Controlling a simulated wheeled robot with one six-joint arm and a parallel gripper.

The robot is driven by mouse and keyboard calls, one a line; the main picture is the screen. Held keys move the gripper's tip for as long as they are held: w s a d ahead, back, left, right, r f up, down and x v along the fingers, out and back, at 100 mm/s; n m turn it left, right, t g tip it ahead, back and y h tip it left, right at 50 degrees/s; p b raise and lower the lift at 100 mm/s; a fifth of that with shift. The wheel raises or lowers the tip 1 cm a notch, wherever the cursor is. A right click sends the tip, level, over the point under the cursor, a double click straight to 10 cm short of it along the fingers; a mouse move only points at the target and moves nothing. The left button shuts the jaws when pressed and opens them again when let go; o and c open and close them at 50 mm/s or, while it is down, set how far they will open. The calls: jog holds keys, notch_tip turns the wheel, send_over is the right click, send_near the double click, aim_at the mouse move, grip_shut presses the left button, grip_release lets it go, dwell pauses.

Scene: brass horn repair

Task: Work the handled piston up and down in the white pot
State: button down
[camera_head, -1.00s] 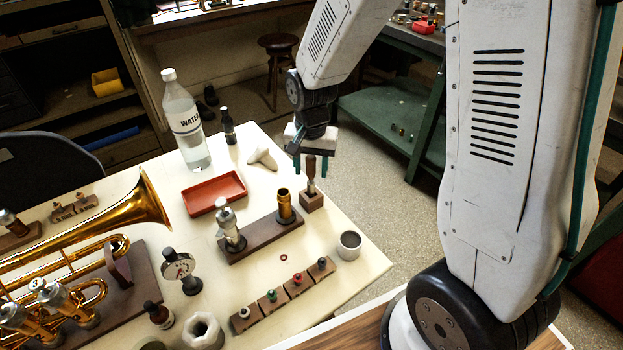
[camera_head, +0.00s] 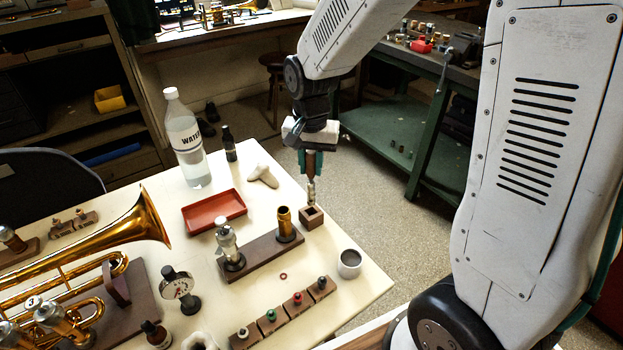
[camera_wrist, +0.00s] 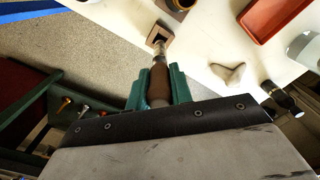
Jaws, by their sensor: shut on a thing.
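The handled piston has a brown wooden handle (camera_wrist: 159,83) and a slim metal lower part (camera_head: 311,190). My gripper (camera_head: 311,164) is shut on the handle, and its green fingers also show in the wrist view (camera_wrist: 158,88). The piston hangs about upright over a small wooden block (camera_head: 312,218) with a square hole. Its tip is at the hole; I cannot tell whether it is just inside or just clear. The white pot (camera_head: 350,264) stands to the front right of the block, near the table edge, with dark contents. My gripper is behind and left of it.
A wooden stand (camera_head: 259,256) with a valve and a brass tube is left of the block. A row of small blocks with coloured knobs (camera_head: 284,314) lies left of the pot. A red tray (camera_head: 214,211), water bottle (camera_head: 186,140) and brass horn (camera_head: 146,225) are farther left.

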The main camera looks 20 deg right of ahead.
jog(key=shift+r, duration=3.1)
